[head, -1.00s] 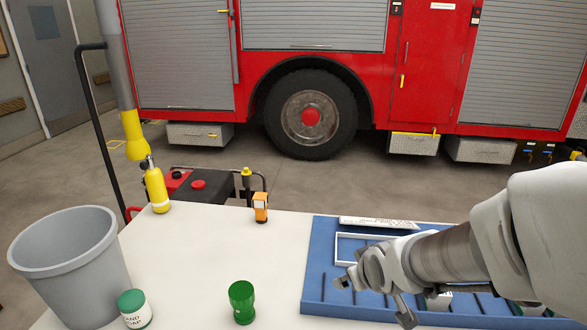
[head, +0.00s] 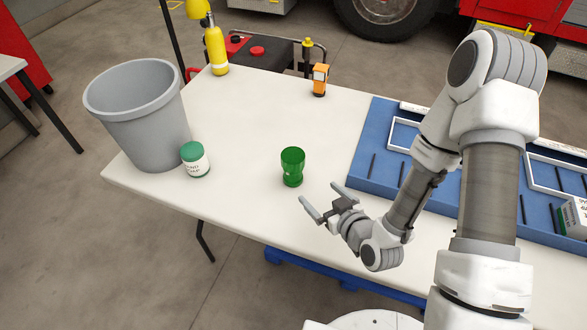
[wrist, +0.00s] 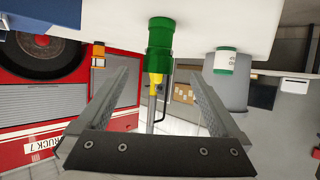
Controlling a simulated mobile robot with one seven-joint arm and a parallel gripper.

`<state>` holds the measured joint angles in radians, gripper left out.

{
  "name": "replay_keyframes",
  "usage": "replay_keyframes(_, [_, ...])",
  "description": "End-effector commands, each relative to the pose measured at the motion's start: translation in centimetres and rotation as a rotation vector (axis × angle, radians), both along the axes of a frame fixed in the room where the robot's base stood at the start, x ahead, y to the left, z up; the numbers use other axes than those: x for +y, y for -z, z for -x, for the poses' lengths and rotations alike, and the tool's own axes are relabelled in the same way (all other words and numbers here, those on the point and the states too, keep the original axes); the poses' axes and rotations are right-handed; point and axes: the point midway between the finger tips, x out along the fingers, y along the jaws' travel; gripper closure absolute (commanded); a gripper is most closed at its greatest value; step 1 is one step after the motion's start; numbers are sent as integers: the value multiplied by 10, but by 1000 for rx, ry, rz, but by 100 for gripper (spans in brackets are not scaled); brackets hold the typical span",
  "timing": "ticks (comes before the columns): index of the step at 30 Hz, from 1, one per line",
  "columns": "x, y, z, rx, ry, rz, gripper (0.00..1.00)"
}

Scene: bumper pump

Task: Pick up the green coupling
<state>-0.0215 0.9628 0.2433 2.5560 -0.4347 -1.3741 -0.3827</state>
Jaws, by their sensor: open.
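The green coupling (head: 292,167) stands upright on the white table near its front edge, in the middle of the head view. My gripper (head: 321,193) is open and empty, close to the coupling on its right and front side, with a gap between them. In the wrist view, which is upside down, the coupling (wrist: 160,37) shows beyond the fingertips, roughly centred between the two spread fingers (wrist: 158,82). Nothing hides the coupling in either view.
A grey bin (head: 145,120) and a hand soap jar (head: 195,160) stand left of the coupling. A yellow cylinder (head: 216,48) and an orange device (head: 320,79) are farther back. A blue tray (head: 370,160) lies to the right. The white table (head: 260,120) behind the coupling is clear.

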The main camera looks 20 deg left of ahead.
Motion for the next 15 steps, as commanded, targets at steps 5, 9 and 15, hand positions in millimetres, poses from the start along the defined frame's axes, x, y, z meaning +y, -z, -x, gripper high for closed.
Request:
replay_keyframes(5, [5, 5, 4, -10, 1, -31, 0])
replay_keyframes(9, [11, 12, -3, -13, 2, -32, 0])
replay_keyframes(15, [20, 18, -13, -14, 2, -31, 0])
